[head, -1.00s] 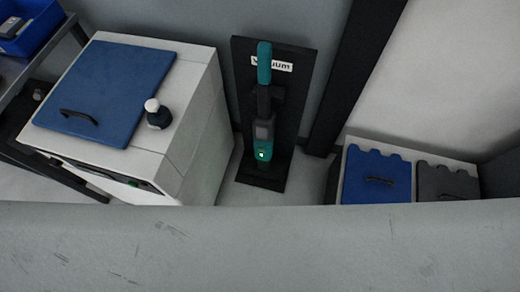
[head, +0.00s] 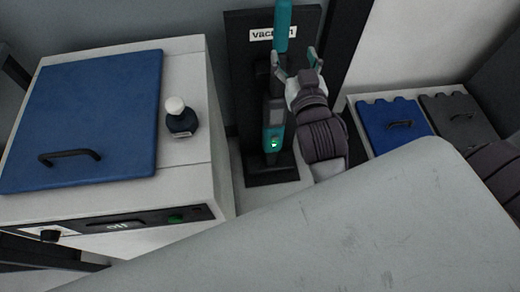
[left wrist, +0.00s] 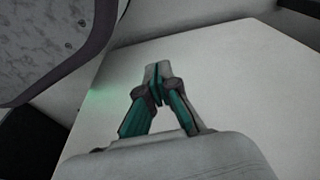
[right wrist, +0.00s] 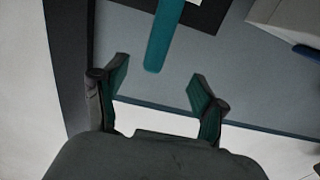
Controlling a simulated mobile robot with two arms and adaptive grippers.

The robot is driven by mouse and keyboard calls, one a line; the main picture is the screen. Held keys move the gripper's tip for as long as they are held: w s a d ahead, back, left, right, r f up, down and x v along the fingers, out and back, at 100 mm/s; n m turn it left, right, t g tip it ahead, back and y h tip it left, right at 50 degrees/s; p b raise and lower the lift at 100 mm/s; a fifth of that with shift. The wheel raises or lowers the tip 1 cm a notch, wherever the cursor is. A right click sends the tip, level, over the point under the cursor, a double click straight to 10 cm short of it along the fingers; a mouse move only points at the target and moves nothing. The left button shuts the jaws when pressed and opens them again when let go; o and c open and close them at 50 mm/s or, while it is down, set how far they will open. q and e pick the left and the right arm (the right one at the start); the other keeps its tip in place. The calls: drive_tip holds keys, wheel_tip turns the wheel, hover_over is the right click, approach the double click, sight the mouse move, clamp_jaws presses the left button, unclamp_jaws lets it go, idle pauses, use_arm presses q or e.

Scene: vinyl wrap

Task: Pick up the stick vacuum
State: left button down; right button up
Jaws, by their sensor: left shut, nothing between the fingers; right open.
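The stick vacuum (head: 273,112) stands upright against a black stand (head: 245,75) with a "VACUUM" label. It has a teal upper handle and a dark and teal body with a small green light. My right gripper (head: 296,56) is open and empty beside the upper handle, which passes just left of it in the head view. In the right wrist view, the teal handle (right wrist: 163,38) ends just beyond the gap between the open fingers (right wrist: 158,76). My left gripper (left wrist: 158,88) is shut and empty above a pale surface; it is not in the head view.
A white machine (head: 195,165) with a blue lid (head: 90,110) and a small dark bottle (head: 180,120) stands left of the vacuum. Bins with a blue lid (head: 385,120) and a grey lid (head: 455,115) stand at right. My own grey body fills the foreground.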

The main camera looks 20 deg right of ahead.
sight(284, 23)
drive_tip(key=x, duration=0.9)
drive_tip(key=shift+s+d+r, duration=0.1)
drive_tip(key=shift+d+r, duration=0.15)
drive_tip(key=shift+r, duration=0.05)
drive_tip(key=x, duration=0.4)
drive_tip(key=shift+w+f+b, duration=0.15)
drive_tip(key=shift+w+b, duration=0.15)
drive_tip(key=shift+w, duration=0.1)
clamp_jaws()
use_arm(q)
drive_tip(key=shift+w+d+r, duration=0.1)
drive_tip(key=shift+w+r, duration=0.2)
drive_tip(key=shift+r, duration=0.2)
drive_tip(key=shift+w+r, duration=0.25)
drive_tip(key=shift+r, duration=0.25)
use_arm(e)
drive_tip(key=shift+r, duration=0.3)
